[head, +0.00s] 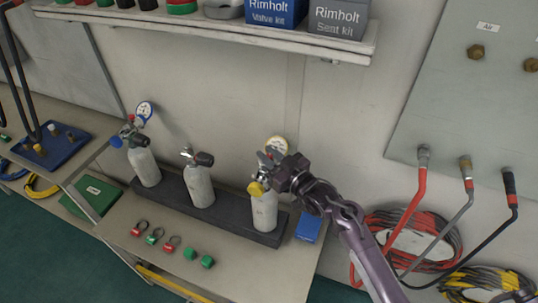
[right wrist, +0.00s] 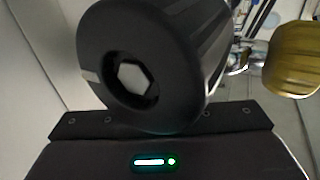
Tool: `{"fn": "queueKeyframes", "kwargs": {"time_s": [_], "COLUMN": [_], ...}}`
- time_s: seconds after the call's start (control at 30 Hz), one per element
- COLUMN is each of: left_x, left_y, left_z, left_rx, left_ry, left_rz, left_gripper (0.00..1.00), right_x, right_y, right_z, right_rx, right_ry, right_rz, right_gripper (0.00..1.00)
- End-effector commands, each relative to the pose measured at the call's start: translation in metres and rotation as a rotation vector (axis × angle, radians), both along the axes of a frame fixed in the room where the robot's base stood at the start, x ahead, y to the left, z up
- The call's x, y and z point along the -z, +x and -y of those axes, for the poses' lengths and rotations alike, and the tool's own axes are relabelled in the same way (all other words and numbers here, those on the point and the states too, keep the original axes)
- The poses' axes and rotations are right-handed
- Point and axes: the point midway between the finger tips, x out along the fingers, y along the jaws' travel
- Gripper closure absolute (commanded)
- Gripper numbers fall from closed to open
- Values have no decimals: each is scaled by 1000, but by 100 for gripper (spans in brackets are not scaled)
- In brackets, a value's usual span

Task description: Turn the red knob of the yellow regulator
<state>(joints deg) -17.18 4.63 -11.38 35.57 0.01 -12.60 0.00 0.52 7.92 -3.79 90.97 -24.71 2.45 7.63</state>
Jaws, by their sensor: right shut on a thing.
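The yellow regulator (head: 257,188) sits on the valve of the rightmost grey cylinder (head: 265,212), with a round gauge (head: 276,147) behind it. My right gripper (head: 284,176) reaches in from the right and is at the valve, beside the regulator. In the right wrist view a large black knob (right wrist: 135,75) with a hexagonal socket fills the middle, right against the gripper; the gripper is shut on this black knob. A yellow part (right wrist: 294,58) shows at the right of that view, apart from the gripper. I cannot make out a red knob on the regulator. My left gripper is not in view.
Two more cylinders (head: 200,186) stand left in the same dark rack (head: 172,198); the leftmost carries a blue regulator (head: 128,133). Small red and green caps (head: 190,253) lie on the bench front. A shelf (head: 200,24) overhangs behind. Hoses (head: 410,232) hang at right.

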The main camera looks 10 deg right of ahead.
Motion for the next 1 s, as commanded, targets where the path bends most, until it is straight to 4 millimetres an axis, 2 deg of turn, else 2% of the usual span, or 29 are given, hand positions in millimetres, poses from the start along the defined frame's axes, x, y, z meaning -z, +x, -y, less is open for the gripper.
{"fn": "queueKeyframes", "kwargs": {"time_s": [0.27,0.47,1.0], "left_x": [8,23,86], "left_y": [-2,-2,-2], "left_z": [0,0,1], "left_rx": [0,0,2], "left_ry": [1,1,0], "left_rz": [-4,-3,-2], "left_gripper": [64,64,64], "right_x": [2,4,5], "right_y": [1,2,1], "right_z": [2,2,1], "right_rx": [-71,-204,-580], "right_ry": [-6,-7,-2], "right_rz": [2,2,2], "right_gripper": [100,100,100]}}
